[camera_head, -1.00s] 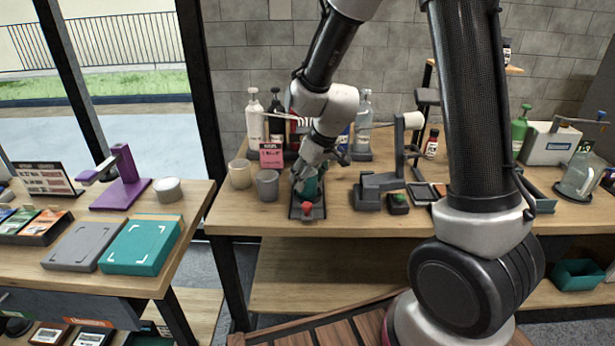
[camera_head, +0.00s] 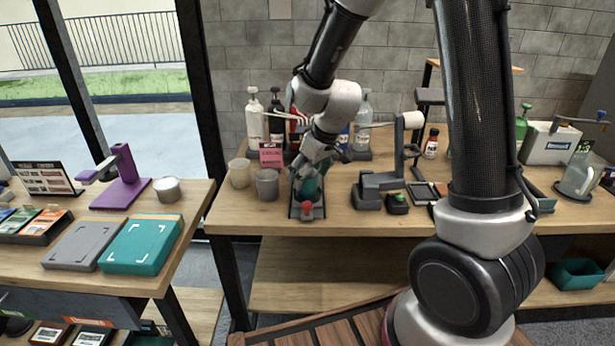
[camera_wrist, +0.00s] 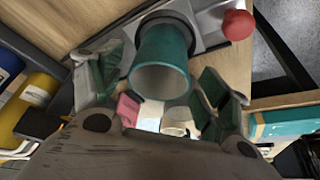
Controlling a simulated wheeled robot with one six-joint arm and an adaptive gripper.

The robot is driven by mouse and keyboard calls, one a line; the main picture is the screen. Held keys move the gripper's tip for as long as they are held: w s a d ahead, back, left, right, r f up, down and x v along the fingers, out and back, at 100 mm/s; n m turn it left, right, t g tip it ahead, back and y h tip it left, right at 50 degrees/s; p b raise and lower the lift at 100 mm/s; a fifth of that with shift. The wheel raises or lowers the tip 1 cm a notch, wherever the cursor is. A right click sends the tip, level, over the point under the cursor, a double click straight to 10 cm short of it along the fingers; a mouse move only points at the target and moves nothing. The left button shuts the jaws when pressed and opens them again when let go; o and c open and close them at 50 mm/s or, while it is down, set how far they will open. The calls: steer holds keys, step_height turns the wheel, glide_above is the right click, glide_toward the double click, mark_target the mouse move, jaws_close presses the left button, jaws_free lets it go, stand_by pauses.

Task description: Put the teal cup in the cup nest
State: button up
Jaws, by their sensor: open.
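The teal cup (camera_wrist: 162,62) stands in the dark seat of a grey fixture with a red knob, which looks like the cup nest (camera_wrist: 207,22). Its open mouth faces the wrist camera. In the head view the teal cup (camera_head: 309,189) shows partly behind my gripper (camera_head: 306,172), above the nest's base (camera_head: 294,211). In the wrist view my gripper (camera_wrist: 163,82) is open, with one finger on each side of the cup and visible gaps between. The cup's lower end is hidden inside the seat.
A grey cup (camera_head: 267,185) and a beige cup (camera_head: 240,174) stand left of the nest. Pump bottles (camera_head: 255,120) and a pink sign (camera_head: 271,155) are behind. A grey stand (camera_head: 370,190) is close on the right. The table front is clear.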

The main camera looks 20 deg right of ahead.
steer(key=v, duration=1)
steer(key=s+d+r+m, duration=0.1)
steer(key=s+d+r, duration=0.2)
steer(key=s, duration=0.4)
steer(key=s+d+r+m+h, duration=0.1)
steer(key=s+d+r+m, duration=0.1)
steer(key=s+d, duration=0.3)
steer(key=s+d+r+m+h, duration=0.1)
steer(key=s+d+r, duration=0.3)
steer(key=s, duration=0.7)
steer(key=shift+d+m, duration=0.55)
steer(key=shift+m, duration=0.15)
